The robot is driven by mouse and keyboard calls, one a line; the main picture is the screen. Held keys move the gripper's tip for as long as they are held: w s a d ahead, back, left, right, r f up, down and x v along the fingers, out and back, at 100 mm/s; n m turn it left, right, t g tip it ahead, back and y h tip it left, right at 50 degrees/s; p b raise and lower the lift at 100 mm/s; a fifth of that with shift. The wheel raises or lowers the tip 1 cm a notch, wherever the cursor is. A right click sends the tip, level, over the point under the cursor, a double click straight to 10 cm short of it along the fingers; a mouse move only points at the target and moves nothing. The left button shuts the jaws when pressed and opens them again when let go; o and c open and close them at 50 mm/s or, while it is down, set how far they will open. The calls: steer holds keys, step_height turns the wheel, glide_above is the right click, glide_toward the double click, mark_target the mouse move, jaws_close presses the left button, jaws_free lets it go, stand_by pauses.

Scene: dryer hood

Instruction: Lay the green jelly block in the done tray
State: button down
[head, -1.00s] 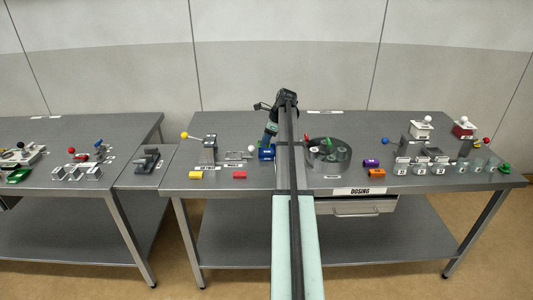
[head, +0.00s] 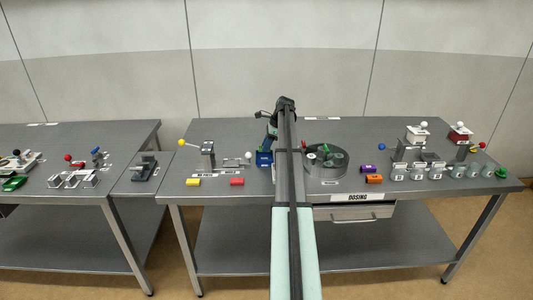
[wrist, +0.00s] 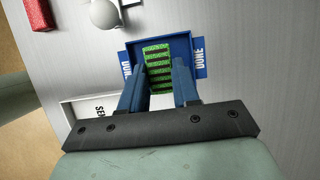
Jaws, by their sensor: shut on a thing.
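The green jelly block (wrist: 158,66) shows in the wrist view between my gripper's two blue fingers. It is a striped green block. My gripper (wrist: 159,80) is shut on it, over the blue done tray (wrist: 181,41), whose label reads DONE. I cannot tell whether the block touches the tray floor. In the head view the done tray (head: 264,160) is beside my arm, and my gripper (head: 271,143) is just above it. The block is hidden there.
A white ball knob (wrist: 104,13) and a red block (wrist: 40,14) lie near the tray. A round dish (head: 326,163) with green pieces stands right of my arm. Yellow (head: 193,182) and red blocks lie at the left front. Bare tabletop lies right of the tray in the wrist view.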

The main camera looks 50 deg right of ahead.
steer(key=shift+f, duration=1.95)
steer(key=shift+f, duration=0.1)
steer(key=c, duration=0.8)
jaws_free()
steer(key=v, duration=1.2)
steer(key=shift+w, duration=0.1)
